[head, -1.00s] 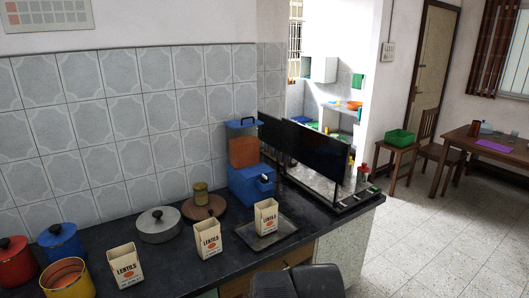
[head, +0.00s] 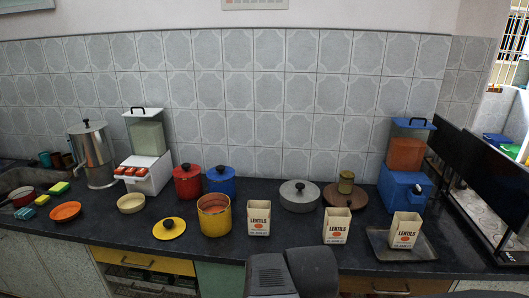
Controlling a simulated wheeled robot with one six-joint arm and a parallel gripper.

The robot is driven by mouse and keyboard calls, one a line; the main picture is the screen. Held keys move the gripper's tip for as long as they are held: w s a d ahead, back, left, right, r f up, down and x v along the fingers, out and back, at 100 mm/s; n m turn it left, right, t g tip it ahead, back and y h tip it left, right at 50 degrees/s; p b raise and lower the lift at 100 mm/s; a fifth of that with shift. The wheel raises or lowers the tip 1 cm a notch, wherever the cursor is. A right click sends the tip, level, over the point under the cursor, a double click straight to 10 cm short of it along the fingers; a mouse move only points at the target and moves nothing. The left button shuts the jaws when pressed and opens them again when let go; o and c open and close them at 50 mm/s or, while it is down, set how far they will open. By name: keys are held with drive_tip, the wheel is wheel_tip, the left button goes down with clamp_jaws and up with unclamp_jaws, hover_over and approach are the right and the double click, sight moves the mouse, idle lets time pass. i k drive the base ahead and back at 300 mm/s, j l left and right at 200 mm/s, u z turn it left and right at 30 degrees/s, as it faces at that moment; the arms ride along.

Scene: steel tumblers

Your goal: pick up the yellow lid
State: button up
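The yellow lid (head: 169,229) lies flat on the dark counter and has a black knob on top. It is just left of an open yellow pot (head: 214,215) with an orange inside. The lid is near the counter's front edge. Dark parts of my own body show at the bottom middle of the head view. My gripper's fingers cannot be made out.
Red (head: 187,181) and blue (head: 221,181) lidded pots stand behind the yellow pot. A cream bowl (head: 131,203) and an orange plate (head: 65,211) are left of the lid. Lentils boxes (head: 259,218) stand to the right. Counter in front of the lid is clear.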

sight(169, 228)
drive_tip(key=i+j+u, duration=0.15)
drive_tip(key=u, duration=0.55)
drive_tip(key=i+j+u, duration=0.25)
drive_tip(key=i, duration=0.2)
drive_tip(key=i+j+u, duration=0.3)
drive_tip(key=i, duration=0.15)
drive_tip(key=i+u, duration=0.25)
drive_tip(key=i, duration=0.2)
